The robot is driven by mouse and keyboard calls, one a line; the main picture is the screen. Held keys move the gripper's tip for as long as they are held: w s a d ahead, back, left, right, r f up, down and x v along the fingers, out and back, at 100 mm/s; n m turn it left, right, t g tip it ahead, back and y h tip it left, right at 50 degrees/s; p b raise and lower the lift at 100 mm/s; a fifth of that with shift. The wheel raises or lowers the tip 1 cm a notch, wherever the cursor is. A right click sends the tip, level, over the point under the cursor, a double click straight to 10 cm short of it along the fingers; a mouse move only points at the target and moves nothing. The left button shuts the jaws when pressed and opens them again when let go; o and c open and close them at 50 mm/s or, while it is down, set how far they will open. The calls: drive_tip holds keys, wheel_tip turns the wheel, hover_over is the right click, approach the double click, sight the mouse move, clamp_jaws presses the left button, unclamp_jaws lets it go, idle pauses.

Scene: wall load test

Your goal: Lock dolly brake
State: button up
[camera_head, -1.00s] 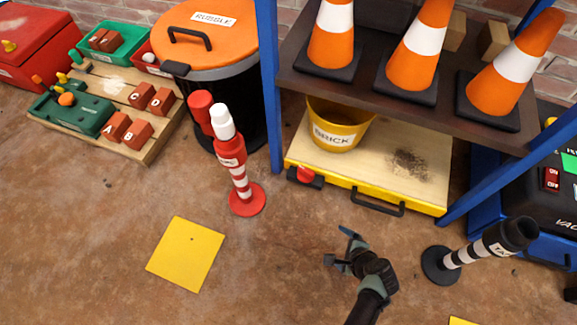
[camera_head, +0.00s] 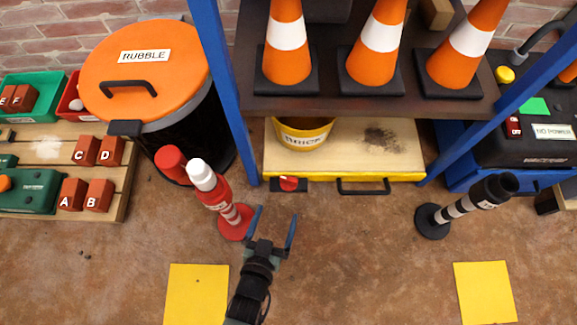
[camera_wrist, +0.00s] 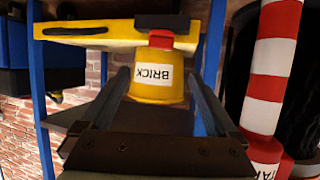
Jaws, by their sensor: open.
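The dolly (camera_head: 345,158) is a flat wooden board with a yellow front edge, low under the shelf. Its brake is a red pedal (camera_head: 289,183) on a black block at the front left corner. The wrist view, which is upside down, shows the red pedal (camera_wrist: 161,39) above and between my fingers, and the dolly's yellow edge (camera_wrist: 90,33). My gripper (camera_head: 275,212) is open and empty, with its fingers pointing toward the brake from the front. A gap of floor shows between the fingertips and the pedal.
A yellow BRICK bucket (camera_head: 303,135) stands on the dolly. A red-and-white post (camera_head: 236,219) stands close to the left of my gripper; a black-and-white post (camera_head: 461,203) is at the right. A blue shelf upright (camera_head: 226,95) is left of the dolly. Floor ahead is clear.

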sight(290, 182)
drive_tip(key=b+x, duration=0.2)
drive_tip(key=x, duration=0.2)
drive_tip(key=b+x, duration=0.6)
drive_tip(key=x, duration=0.1)
drive_tip(key=shift+w+d+f, duration=0.1)
drive_tip(key=shift+w+f, duration=0.05)
drive_tip(key=shift+f, duration=0.3)
drive_tip(key=shift+w+d+b, duration=0.1)
drive_tip(key=shift+w+b, duration=0.2)
drive_tip(key=shift+w, duration=0.3)
drive_tip(key=c, duration=1.4)
drive_tip(key=shift+s+f+n+y+p, duration=0.3)
drive_tip(key=shift+n+y+p, duration=0.35)
drive_tip(key=shift+p, duration=0.6)
drive_tip(key=p, duration=0.1)
drive_tip(key=n+y+p, duration=0.1)
drive_tip(key=p, duration=0.1)
drive_tip(key=shift+d+r+y+p, duration=0.1)
drive_tip(key=shift+d+y+p, duration=0.15)
drive_tip(key=shift+p, duration=0.05)
drive_tip(key=shift+w+n+y+p, duration=0.2)
drive_tip(key=shift+n+y+p, duration=0.15)
drive_tip(key=shift+p, duration=0.4)
drive_tip(key=shift+r, duration=0.1)
